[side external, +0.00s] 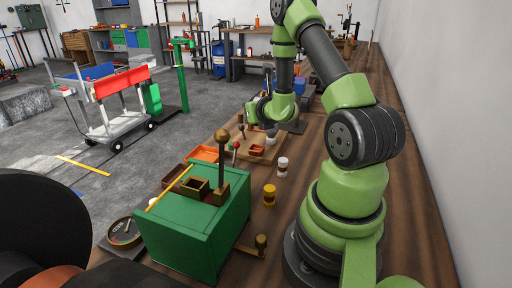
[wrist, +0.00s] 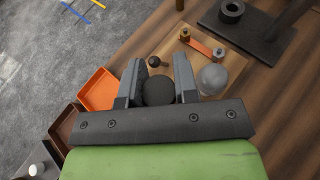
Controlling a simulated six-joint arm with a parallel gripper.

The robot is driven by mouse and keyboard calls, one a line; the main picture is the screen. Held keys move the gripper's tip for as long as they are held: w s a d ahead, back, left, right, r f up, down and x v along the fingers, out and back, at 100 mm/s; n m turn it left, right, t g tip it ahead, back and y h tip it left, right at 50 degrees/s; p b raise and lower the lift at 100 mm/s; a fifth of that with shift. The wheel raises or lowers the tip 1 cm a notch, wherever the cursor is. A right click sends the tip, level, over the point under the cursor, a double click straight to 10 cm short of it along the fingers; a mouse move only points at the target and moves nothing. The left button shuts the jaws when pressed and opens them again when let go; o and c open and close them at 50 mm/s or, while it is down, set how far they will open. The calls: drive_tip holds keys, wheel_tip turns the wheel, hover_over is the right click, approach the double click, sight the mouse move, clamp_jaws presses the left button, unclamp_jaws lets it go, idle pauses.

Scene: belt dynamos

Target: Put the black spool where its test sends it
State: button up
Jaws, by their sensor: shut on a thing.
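In the wrist view my gripper (wrist: 159,72) has its two fingers on either side of a round black thing, the black spool (wrist: 158,92), and is shut on it. Only the spool's rounded top shows; its lower part is hidden. In the side view my gripper (side external: 262,113) is over the far part of the bench, by the wooden board (side external: 226,147), and the spool cannot be made out there. An orange bin (wrist: 98,89) and a brown bin (wrist: 61,131) lie left of the gripper in the wrist view. They also show beside the green box in the side view.
The green box (side external: 180,236) carries a brass-knobbed lever (side external: 222,150) and a small brass tray (side external: 195,187). A white-and-red jar (side external: 282,167) and a yellow jar (side external: 269,195) stand right of it. A grey ball (wrist: 213,79) and dark stand (wrist: 253,34) are right of the gripper.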

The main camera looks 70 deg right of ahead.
sight(255, 149)
wheel_tip(255, 149, down, 9)
drive_tip(key=shift+r, duration=0.15)
idle(0.5)
drive_tip(key=o, duration=1)
drive_tip(key=shift+f, duration=0.2)
drive_tip(key=shift+a, duration=0.1)
drive_tip(key=v, duration=0.6)
drive_tip(key=shift+s+a+r, duration=0.1)
drive_tip(key=shift+s+a, duration=0.05)
drive_tip(key=shift+s, duration=0.05)
drive_tip(key=shift+o, duration=0.4)
drive_tip(key=shift+s+a+r, duration=0.2)
drive_tip(key=shift+s+a, duration=0.1)
